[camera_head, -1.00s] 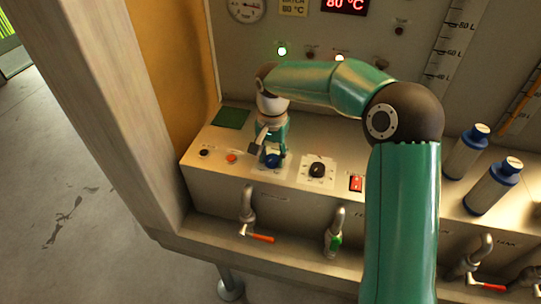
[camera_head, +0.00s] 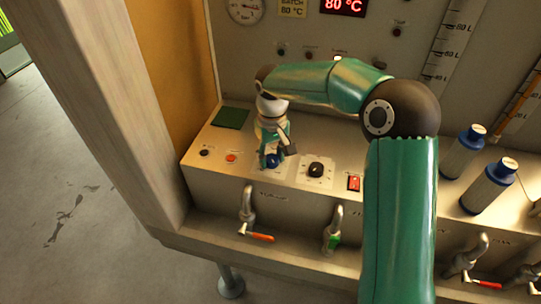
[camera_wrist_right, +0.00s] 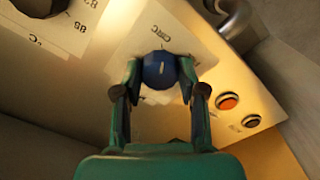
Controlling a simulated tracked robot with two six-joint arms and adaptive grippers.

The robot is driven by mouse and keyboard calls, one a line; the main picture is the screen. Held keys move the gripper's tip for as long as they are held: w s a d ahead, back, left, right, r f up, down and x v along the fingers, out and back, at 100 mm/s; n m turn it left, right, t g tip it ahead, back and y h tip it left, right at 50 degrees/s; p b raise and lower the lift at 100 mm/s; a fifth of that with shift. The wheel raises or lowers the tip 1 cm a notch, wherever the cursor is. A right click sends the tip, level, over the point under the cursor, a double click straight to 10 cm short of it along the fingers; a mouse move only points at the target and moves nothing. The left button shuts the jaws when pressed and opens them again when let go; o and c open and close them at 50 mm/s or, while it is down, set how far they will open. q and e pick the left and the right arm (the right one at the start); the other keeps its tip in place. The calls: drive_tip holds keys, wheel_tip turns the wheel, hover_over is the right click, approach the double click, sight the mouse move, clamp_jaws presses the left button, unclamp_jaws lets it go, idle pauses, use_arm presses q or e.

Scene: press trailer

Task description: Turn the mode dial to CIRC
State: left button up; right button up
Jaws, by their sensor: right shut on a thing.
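The mode dial (camera_wrist_right: 160,70) is a round blue knob with a short white pointer mark, on a white label plate (camera_wrist_right: 128,50) on the sloped panel. In the wrist view the mark points up the picture, roughly towards the printed word CIRC; other words on the plate are partly hidden by the fingers. My right gripper (camera_wrist_right: 158,78) is shut on the dial, one finger on each side. In the head view the gripper (camera_head: 273,155) points down onto the blue dial (camera_head: 272,162), which it partly covers. My left gripper is not in view.
A black temperature dial (camera_head: 316,170) and a red switch (camera_head: 354,183) sit right of the mode dial. A red button (camera_head: 231,158) and a black button (camera_head: 204,153) are to its left. Taps (camera_head: 248,205) stick out below. Blue-capped bottles (camera_head: 463,153) stand at right.

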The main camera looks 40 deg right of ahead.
sight(271, 158)
drive_tip(key=shift+w+n, duration=0.1)
drive_tip(key=shift+n, duration=0.4)
drive_tip(key=o, duration=1.1)
drive_tip(key=shift+o, duration=0.2)
wheel_tip(271, 158, up, 12)
